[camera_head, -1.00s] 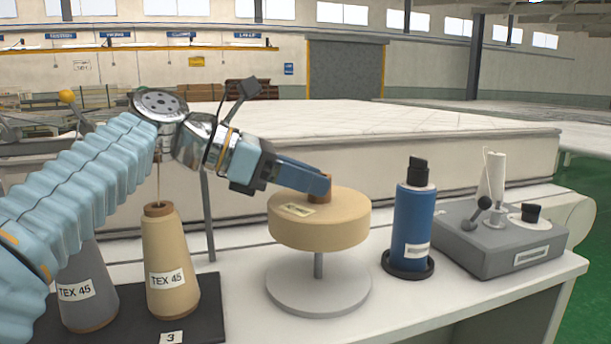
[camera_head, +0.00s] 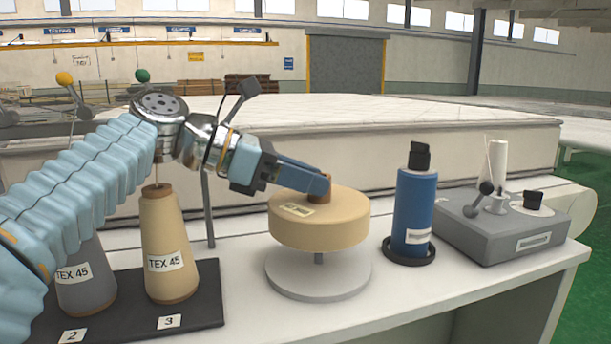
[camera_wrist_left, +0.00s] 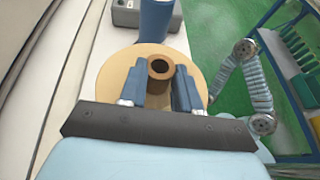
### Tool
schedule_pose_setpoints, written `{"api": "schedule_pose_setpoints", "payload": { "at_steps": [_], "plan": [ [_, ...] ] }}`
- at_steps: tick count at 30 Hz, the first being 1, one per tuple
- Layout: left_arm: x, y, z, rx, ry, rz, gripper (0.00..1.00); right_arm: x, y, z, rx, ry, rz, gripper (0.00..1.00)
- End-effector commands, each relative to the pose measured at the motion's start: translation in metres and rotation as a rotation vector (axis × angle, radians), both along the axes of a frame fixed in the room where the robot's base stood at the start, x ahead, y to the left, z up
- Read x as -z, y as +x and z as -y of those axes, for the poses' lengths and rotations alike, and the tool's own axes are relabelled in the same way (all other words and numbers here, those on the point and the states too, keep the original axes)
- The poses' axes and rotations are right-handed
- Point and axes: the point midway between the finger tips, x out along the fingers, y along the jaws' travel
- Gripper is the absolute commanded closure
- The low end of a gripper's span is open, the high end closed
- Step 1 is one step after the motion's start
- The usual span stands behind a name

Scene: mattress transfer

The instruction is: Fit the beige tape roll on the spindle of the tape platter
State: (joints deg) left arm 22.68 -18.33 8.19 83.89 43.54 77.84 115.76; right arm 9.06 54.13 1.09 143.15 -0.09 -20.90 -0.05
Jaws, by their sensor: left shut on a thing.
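The beige tape roll (camera_head: 318,225) is a thick disc with a brown core (camera_head: 325,183) standing up from its top. My left gripper (camera_head: 318,188) is shut on this core. In the left wrist view the gripper's two blue fingers (camera_wrist_left: 159,78) stand either side of the core (camera_wrist_left: 160,68), over the roll (camera_wrist_left: 112,78). The tape platter (camera_head: 318,284) is a pale round disc on the table below the roll. A short grey length of its spindle (camera_head: 319,258) shows between roll and disc. The roll hides the spindle's upper end. My right gripper is not in view.
A blue cylinder with black top (camera_head: 413,205) stands close right of the roll. A grey device with levers (camera_head: 500,232) is farther right. Labelled thread cones (camera_head: 165,235) stand on a dark board at left. A mattress (camera_head: 400,140) lies behind the table.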

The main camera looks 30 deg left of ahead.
Motion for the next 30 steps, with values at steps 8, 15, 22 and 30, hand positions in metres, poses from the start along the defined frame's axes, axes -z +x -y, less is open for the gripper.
{"api": "schedule_pose_setpoints", "payload": {
  "at_steps": [8,15,22,30],
  "plan": [
    [0.007,0.0,0.0,-0.001,0.0,0.002,1.0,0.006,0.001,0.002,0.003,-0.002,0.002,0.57],
    [0.013,0.0,0.0,0.0,0.0,0.003,1.0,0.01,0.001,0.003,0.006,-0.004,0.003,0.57],
    [0.019,0.0,0.0,0.001,0.001,0.002,1.0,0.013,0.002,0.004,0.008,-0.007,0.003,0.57],
    [0.027,0.0,0.0,0.001,-0.001,-0.001,1.0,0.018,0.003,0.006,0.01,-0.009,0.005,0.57]
  ]
}}
